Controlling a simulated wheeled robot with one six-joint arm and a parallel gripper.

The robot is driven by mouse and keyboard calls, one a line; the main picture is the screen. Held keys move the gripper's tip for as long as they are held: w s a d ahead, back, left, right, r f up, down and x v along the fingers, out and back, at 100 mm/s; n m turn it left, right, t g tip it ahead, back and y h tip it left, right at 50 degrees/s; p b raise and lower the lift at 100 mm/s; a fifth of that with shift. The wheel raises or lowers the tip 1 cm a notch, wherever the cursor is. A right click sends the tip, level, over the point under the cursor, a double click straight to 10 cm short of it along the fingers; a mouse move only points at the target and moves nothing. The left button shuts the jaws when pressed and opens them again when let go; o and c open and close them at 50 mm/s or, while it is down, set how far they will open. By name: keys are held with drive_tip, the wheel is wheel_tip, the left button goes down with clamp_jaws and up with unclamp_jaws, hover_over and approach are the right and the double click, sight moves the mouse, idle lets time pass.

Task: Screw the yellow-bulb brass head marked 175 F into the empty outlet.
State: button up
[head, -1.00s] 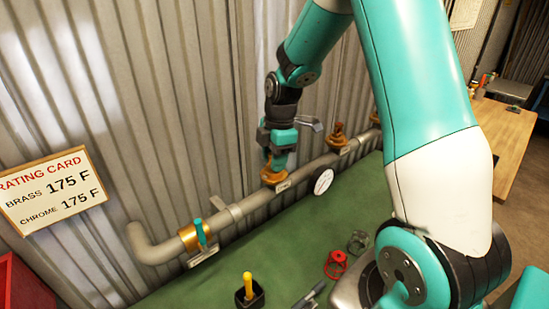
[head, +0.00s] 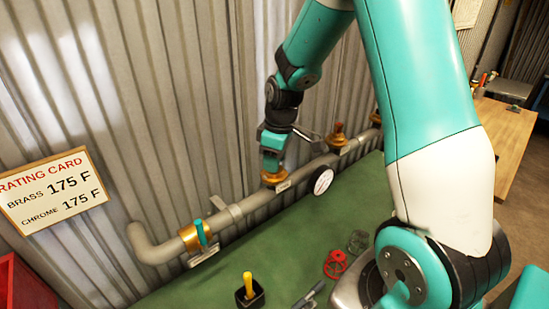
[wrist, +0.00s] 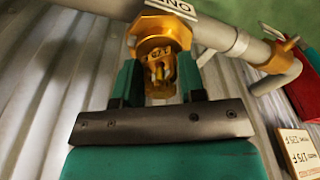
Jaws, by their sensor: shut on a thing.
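My gripper (head: 273,160) points down at the pipe (head: 235,212) and is shut on a brass head (wrist: 160,68). The head sits between the two teal fingers in the wrist view, with a yellowish middle; its marking is not legible to me. Its far end meets a brass hex fitting (wrist: 160,28) on the pipe, which also shows in the head view (head: 273,179). The head lines up with this outlet; I cannot tell how deep its thread sits. A white tag (wrist: 172,7) is beside the fitting.
Other brass heads (head: 338,136) stand farther along the pipe. A black cup (head: 250,296) and a red ring (head: 335,264) are on the green bench (head: 225,268). A rating card (head: 52,190) is at left.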

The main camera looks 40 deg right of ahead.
drive_tip(key=shift+m, duration=1.1)
drive_tip(key=m, duration=0.2)
drive_tip(key=shift+m+h, duration=0.3)
drive_tip(key=m, duration=0.3)
drive_tip(key=shift+s, duration=0.1)
drive_tip(key=o, duration=0.9)
